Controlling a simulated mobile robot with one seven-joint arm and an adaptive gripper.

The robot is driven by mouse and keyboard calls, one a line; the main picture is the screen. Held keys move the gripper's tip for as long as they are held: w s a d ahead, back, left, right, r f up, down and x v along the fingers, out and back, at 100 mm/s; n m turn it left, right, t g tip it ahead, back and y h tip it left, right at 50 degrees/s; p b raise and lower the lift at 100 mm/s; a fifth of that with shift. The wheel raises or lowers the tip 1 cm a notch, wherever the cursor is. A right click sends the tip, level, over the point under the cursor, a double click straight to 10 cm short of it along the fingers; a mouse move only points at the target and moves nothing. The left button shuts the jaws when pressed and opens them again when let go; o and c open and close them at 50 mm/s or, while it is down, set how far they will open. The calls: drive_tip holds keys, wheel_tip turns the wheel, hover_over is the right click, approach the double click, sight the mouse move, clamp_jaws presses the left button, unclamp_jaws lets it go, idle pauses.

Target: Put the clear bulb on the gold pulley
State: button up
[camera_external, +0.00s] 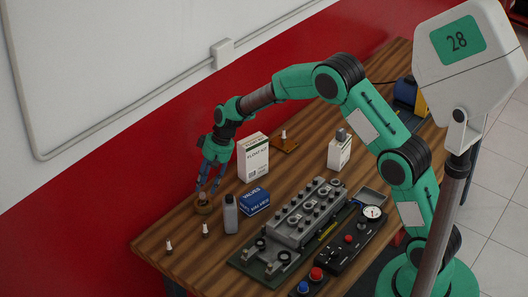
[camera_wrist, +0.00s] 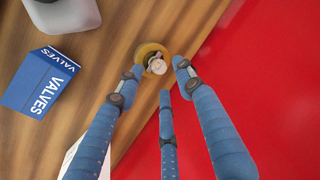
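The gold pulley (camera_external: 203,209) lies on the wooden table near its far left edge; it also shows in the wrist view (camera_wrist: 144,50). A small pale, shiny piece, which looks like the clear bulb (camera_wrist: 158,67), appears at the middle of the pulley. Whether it rests on the pulley is hard to tell. My gripper (camera_external: 208,189) points down just above the pulley. In the wrist view its blue fingers (camera_wrist: 160,75) are spread around the pale piece, with visible gaps between it and the fingertips.
A blue VALVES box (camera_external: 254,200) and a grey bottle (camera_external: 231,214) stand right of the pulley. A white box (camera_external: 253,157) stands behind. Small white-tipped pieces (camera_external: 205,230) stand in front. A grey engine block (camera_external: 303,215) fills the table's middle. A red wall borders the table.

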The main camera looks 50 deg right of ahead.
drive_tip(key=p+v, duration=0.1)
drive_tip(key=v, duration=0.7)
idle(0.6)
drive_tip(key=s+r+n+t+h, duration=0.1)
drive_tip(key=s+r, duration=2.2)
drive_tip(key=s, duration=0.1)
drive_tip(key=s+d+r+n+t+h, duration=0.1)
drive_tip(key=s+r+t+h, duration=0.1)
drive_tip(key=s, duration=2.6)
drive_tip(key=shift+s+d+r, duration=0.2)
drive_tip(key=shift+s+r, duration=0.15)
drive_tip(key=shift+r, duration=0.05)
